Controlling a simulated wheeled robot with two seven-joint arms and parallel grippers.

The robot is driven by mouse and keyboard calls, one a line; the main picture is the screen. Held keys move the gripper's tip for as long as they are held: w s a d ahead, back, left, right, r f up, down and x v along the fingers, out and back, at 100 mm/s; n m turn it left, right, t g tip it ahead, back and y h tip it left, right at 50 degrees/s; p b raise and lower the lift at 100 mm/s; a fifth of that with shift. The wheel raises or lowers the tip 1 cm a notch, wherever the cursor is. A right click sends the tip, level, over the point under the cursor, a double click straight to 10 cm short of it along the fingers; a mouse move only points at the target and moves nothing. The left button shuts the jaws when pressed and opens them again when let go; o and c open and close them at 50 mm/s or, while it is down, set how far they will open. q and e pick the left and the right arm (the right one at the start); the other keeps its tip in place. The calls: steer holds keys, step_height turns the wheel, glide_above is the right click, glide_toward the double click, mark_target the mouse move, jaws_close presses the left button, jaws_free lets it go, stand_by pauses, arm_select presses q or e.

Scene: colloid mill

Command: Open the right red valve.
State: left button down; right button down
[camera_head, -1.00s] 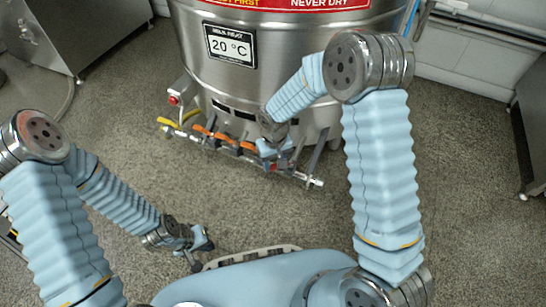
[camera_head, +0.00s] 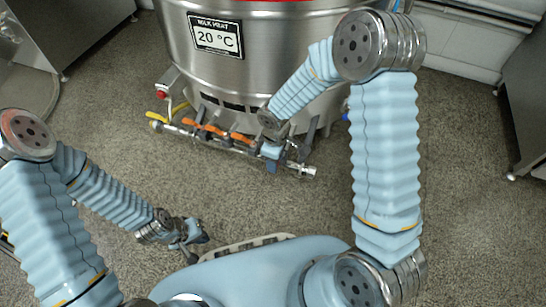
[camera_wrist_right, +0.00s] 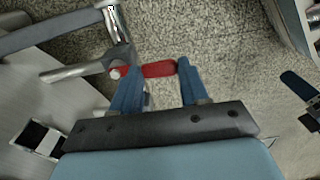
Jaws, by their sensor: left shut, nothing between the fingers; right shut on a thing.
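The red valve handle (camera_wrist_right: 160,69) shows in the right wrist view, between the two blue fingers of my right gripper (camera_wrist_right: 158,78). The gripper is shut on it, and the handle spans the gap between the fingers. The handle joins a metal valve body with a round bolt at its left. In the head view my right gripper (camera_head: 275,151) is at the right part of the pipe below the tank, and it hides the red handle there. My left gripper (camera_head: 192,243) is shut and empty, low over the floor, away from the pipe.
The steel tank (camera_head: 280,55) stands behind the pipe (camera_head: 225,146). Orange handles (camera_head: 213,129) and yellow handles (camera_head: 157,115) sit along the pipe left of my right gripper. A red knob (camera_head: 161,94) is at the tank's left. The floor (camera_head: 475,190) at right is clear.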

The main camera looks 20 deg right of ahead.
steer(key=shift+d, duration=0.1)
stand_by(0.5)
steer(key=c, duration=0.6)
jaws_free()
steer(key=shift+o, duration=0.2)
step_height(320, 180, up, 14)
steer(key=p, duration=0.3)
steer(key=shift+s+f, duration=0.1)
steer(key=shift+f, duration=0.05)
steer(key=s+a+f+m+y+p, duration=0.3)
steer(key=s+f+m+p, duration=0.5)
steer(key=s+f+m, duration=0.4)
steer(key=shift+s+f+m+t+y+p, duration=0.35)
steer(key=shift+s+y, duration=0.25)
steer(key=shift+s, duration=0.55)
